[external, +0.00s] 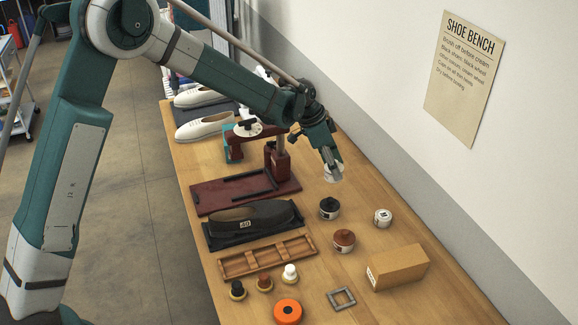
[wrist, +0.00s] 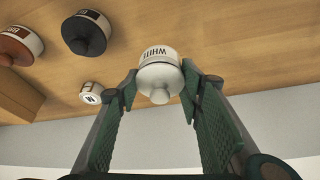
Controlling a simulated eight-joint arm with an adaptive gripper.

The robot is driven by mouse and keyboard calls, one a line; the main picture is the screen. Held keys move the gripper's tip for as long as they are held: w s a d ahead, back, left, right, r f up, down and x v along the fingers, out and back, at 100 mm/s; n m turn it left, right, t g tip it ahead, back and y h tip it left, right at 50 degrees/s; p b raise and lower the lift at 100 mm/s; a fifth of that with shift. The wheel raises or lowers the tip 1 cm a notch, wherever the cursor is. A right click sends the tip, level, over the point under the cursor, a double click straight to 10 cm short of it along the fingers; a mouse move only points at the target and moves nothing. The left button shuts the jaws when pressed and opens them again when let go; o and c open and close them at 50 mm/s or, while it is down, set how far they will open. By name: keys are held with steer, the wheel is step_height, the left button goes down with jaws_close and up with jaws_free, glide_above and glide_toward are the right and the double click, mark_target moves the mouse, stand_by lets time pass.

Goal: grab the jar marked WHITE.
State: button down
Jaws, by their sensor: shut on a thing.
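The jar marked WHITE (wrist: 158,72) is white with a rounded knob lid, and its label reads WHITE in the wrist view. My gripper (wrist: 158,88) has a finger on each side of the jar and is shut on it. In the external view my gripper (external: 332,168) points down at the far part of the bench, and the white jar (external: 332,174) shows only partly below the fingertips. I cannot tell whether the jar touches the bench top.
A black-lidded jar (external: 329,208), a brown-lidded jar (external: 344,241) and a small white container (external: 383,218) stand nearer the camera. A dark red stand (external: 277,160) is left of my gripper. The wall runs along the right.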

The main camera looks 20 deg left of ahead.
mark_target(337, 161)
steer(key=shift+r, duration=2)
